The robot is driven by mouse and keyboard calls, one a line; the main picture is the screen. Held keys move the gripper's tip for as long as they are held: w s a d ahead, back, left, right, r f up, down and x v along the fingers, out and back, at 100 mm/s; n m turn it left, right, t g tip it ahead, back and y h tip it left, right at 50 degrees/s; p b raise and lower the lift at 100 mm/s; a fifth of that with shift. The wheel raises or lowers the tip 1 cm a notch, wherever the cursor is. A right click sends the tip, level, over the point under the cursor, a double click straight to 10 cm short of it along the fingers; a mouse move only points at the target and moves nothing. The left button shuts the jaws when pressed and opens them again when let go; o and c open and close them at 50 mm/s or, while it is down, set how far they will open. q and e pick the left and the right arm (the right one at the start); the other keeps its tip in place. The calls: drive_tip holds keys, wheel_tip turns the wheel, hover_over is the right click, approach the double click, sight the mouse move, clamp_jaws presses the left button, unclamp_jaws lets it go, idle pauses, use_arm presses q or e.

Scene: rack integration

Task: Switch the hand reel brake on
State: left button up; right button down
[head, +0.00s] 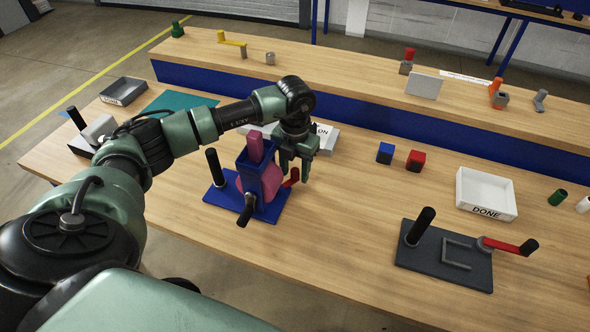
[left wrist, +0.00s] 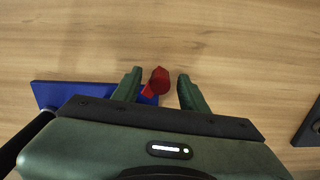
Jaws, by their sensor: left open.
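The hand reel stands on a blue base plate (head: 222,198), with a blue frame (head: 250,185), a pink drum (head: 271,180), a black post and a black crank handle (head: 246,210). A short red lever (head: 291,178), which looks like the brake, sticks out on its right side. My left gripper (head: 296,170) is open, pointing down over that side of the reel. In the left wrist view the red lever's end (left wrist: 160,76) lies between the two spread fingers, with gaps on both sides. Whether the fingers reach down to its height I cannot tell. My right gripper is not in view.
A dark plate (head: 420,265) with a black post and another red lever (head: 505,245) lies at the right. A white DONE tray (head: 486,193), a blue cube (head: 385,153) and a red cube (head: 415,161) stand behind. Bare tabletop lies between reel and dark plate.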

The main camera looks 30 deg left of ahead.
sight(295, 170)
use_arm(q)
wheel_tip(295, 170, up, 8)
drive_tip(key=shift+f+b, duration=0.1)
drive_tip(key=shift+b, duration=0.7)
